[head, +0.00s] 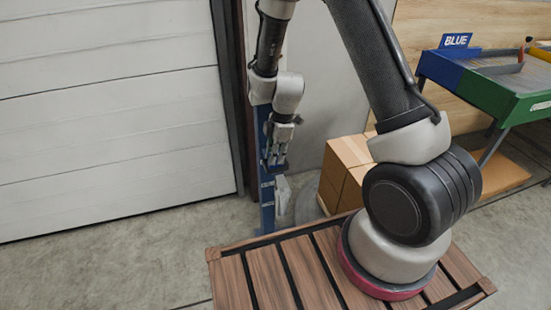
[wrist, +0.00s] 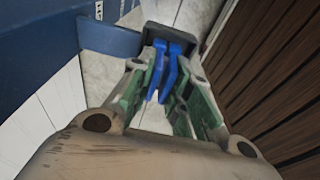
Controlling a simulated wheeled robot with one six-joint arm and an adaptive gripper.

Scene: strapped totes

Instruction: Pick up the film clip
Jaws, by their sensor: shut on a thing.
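The film clip shows in the wrist view as a dark grey bar with two blue prongs (wrist: 164,72). The prongs lie between the fingers of my gripper (wrist: 165,90), and the dark bar is just beyond the fingertips. My gripper is shut on the clip. In the head view my gripper (head: 276,158) points down in front of a blue upright stand (head: 267,205). The clip is too small and dark to make out there.
A white shutter door (head: 110,110) is on the left. Cardboard boxes (head: 345,165) stand behind my arm. A blue and green table (head: 490,88) with a BLUE sign is at the right. In the wrist view a blue panel (wrist: 45,45) is close on the left and brown slats (wrist: 270,70) are on the right.

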